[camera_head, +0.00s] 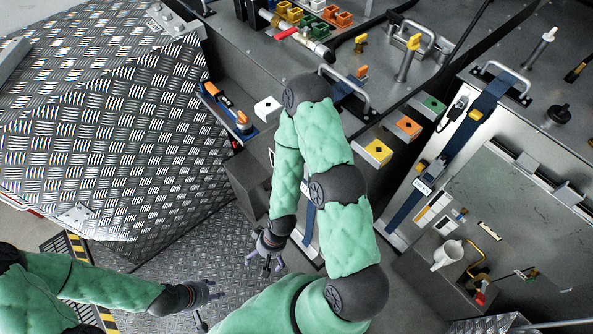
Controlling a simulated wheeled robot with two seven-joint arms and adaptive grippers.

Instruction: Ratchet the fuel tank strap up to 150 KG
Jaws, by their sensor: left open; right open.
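A blue strap (452,147) runs diagonally over a pale tank (405,200) on the right. A dark and silver fitting with yellow parts (432,170) sits on this strap, with a small white plate (422,187) beside it; any reading is too small to make out. Another blue strap (309,222) shows partly behind my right arm, which hides much of what it crosses. My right gripper (266,264) is open and empty below the arm, apart from both straps. My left gripper (209,299) is open and empty at the lower left, over the floor plate.
A tread-plate box (110,120) fills the left. Yellow (378,152), orange (407,127) and green (433,104) blocks stand in a row right of my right arm. A white jug (447,255) stands at the lower right. Valves and handles crowd the top deck.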

